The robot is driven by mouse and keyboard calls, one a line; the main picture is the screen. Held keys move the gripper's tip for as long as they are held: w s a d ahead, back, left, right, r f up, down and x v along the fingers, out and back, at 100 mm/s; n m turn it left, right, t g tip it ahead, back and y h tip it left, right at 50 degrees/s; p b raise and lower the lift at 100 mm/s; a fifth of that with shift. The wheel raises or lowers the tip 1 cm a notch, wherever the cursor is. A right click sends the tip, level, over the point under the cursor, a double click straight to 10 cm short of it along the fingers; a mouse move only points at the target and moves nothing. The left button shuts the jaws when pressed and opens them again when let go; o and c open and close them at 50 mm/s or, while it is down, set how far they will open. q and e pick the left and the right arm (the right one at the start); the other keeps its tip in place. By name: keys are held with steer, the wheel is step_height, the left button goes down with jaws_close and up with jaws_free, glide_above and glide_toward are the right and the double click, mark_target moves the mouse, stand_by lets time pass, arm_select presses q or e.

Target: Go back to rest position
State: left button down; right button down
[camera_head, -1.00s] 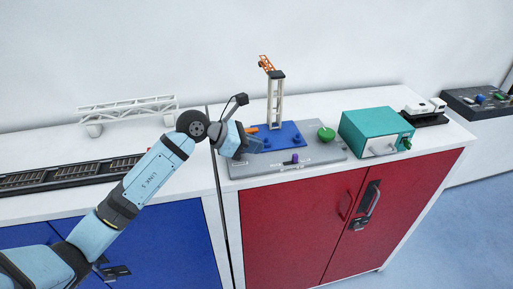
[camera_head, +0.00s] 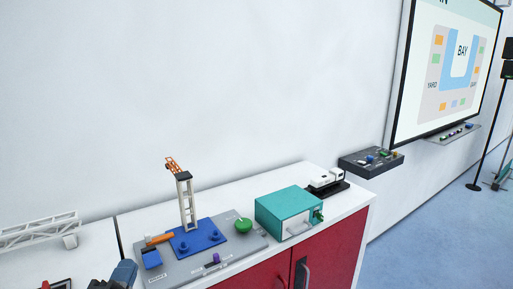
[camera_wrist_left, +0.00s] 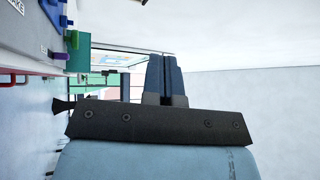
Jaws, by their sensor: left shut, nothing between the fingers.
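My left gripper (camera_head: 124,272) shows only in part at the bottom left edge of the head view, in front of the grey board's left front corner. In the left wrist view its two dark blue fingers (camera_wrist_left: 163,66) lie together with nothing between them. The grey board (camera_head: 190,272) carries a blue base (camera_head: 207,233) with a white tower crane (camera_head: 187,203) topped by an orange jib (camera_head: 174,166). A blue block (camera_head: 151,259), an orange bar (camera_head: 158,239), a green knob (camera_head: 243,225) and a purple knob (camera_head: 216,258) are on the board too. My right gripper is not in view.
A teal box (camera_head: 284,212) stands right of the board on the red cabinet (camera_head: 340,244). A white device (camera_head: 324,180) is behind it. A white truss bridge (camera_head: 42,230) is at far left. A dark control panel (camera_head: 371,160) and a screen (camera_head: 446,75) are at the right.

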arm_select(q)
steer(key=s+a+f+n+g+y, duration=0.45)
steer(key=s+f+n+g, duration=0.45)
steer(key=f+n, duration=0.25)
steer(key=s+d+f+n+g+h, duration=0.1)
steer(key=s+d+f+g+h, duration=0.1)
steer(key=s+f+g, duration=0.45)
steer(key=s+d+f+n+g+h, duration=0.1)
steer(key=s+d+f+n+g, duration=0.15)
steer(key=s, duration=0.75)
steer(key=w+d+f+m+t+h+p, duration=0.1)
steer(key=w+d+f+t, duration=0.2)
steer(key=f, duration=0.2)
steer(key=w+d+f+t+h+p, duration=0.1)
steer(key=w+d+f+t+h, duration=0.1)
steer(key=f, duration=0.4)
steer(key=w+d+t, duration=0.1)
steer(key=t, duration=0.1)
steer(key=shift+w+d+m+t, duration=0.15)
steer(key=shift+d+m+t, duration=0.15)
steer(key=shift+m, duration=0.1)
